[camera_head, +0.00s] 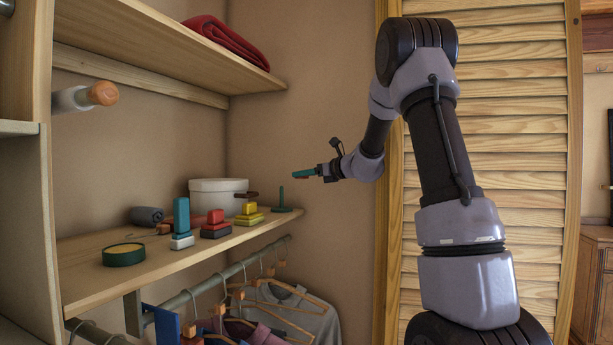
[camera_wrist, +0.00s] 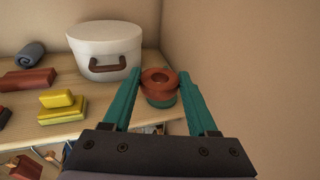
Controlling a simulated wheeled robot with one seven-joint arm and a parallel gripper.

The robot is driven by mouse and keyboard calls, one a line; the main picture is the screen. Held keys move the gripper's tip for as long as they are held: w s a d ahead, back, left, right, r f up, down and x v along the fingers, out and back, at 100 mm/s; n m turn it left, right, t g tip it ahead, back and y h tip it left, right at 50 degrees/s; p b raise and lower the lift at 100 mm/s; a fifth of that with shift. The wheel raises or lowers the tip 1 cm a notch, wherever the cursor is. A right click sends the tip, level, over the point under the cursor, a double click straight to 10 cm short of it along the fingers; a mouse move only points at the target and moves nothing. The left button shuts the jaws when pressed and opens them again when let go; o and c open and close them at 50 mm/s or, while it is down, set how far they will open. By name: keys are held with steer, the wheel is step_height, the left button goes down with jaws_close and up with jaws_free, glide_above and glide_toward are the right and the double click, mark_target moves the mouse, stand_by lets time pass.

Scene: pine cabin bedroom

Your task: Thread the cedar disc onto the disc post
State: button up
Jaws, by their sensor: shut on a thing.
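The cedar disc (camera_wrist: 158,79) is a reddish-brown ring with a dark central hole. My gripper (camera_wrist: 163,86) has teal fingers and is shut on the disc, one finger at each side. In the head view my gripper (camera_head: 301,174) is a little above and to the right of the tip of the disc post (camera_head: 281,197). The post is a thin upright teal rod on a round base at the shelf's far end. In the wrist view the teal post base (camera_wrist: 164,104) shows below the disc; the rod is not visible. The disc appears apart from the post.
Hangers with clothes hang below. A wall stands behind the post.

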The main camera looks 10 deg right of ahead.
steer(key=d+x, duration=0.1)
steer(key=x, duration=1)
steer(key=shift+w, duration=0.45)
steer(key=shift+f, duration=2.2)
steer(key=o, duration=1.4)
steer(key=shift+c, duration=0.2)
steer(key=shift+s+d, duration=0.1)
steer(key=shift+d, duration=0.05)
steer(key=f+v, duration=0.1)
steer(key=v, duration=0.6)
steer(key=shift+r, duration=0.45)
steer(key=shift+s+d, duration=0.1)
